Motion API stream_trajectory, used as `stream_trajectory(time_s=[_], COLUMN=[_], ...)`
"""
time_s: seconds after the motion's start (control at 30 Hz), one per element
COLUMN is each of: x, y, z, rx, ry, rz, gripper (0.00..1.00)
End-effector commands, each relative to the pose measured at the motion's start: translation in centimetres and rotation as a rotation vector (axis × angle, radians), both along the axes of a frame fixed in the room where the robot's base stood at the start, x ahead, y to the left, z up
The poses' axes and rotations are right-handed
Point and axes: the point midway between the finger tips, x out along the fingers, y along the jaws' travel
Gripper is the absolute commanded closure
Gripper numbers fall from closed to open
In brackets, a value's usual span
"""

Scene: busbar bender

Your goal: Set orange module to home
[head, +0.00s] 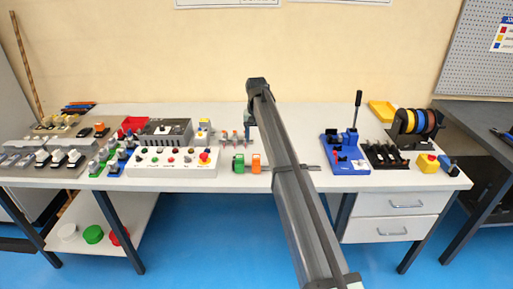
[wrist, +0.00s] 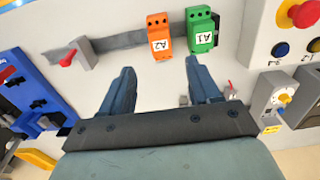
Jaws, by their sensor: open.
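The orange module (head: 256,163), labelled A2, stands on a grey rail next to the green module (head: 238,163). In the wrist view the orange module (wrist: 157,36) is left of the green module (wrist: 200,30), labelled A1, and they are close together on the rail (wrist: 120,41). My gripper (wrist: 160,72) is open, with nothing between its fingers. Its fingertips point towards the two modules and are apart from them. In the head view my arm hides most of the gripper and part of the rail. No spot marked home can be made out.
A white button panel (head: 175,162) is left of the modules. A blue press with a lever (head: 345,155) is to the right. Bare table surrounds the rail's front.

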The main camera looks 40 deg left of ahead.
Motion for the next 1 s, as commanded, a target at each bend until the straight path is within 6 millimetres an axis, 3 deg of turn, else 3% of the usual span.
stream_trajectory(time_s=[0.1, 0.3, 0.7, 0.87, 1.0], x=[0.0, 0.0, 0.0, 0.8, 3.8], y=[0.1, 0.1, 0.0, -0.5, -2.8], z=[2.1, 4.0, 4.6, 4.6, 4.0], rx=[0.001, 0.000, 0.000, 0.000, -0.005], ry=[-0.001, 0.000, 0.000, 0.000, 0.004], rz=[0.000, 0.000, 0.000, -0.009, -0.048], gripper=[0.38, 0.38, 0.38, 0.52, 0.65])
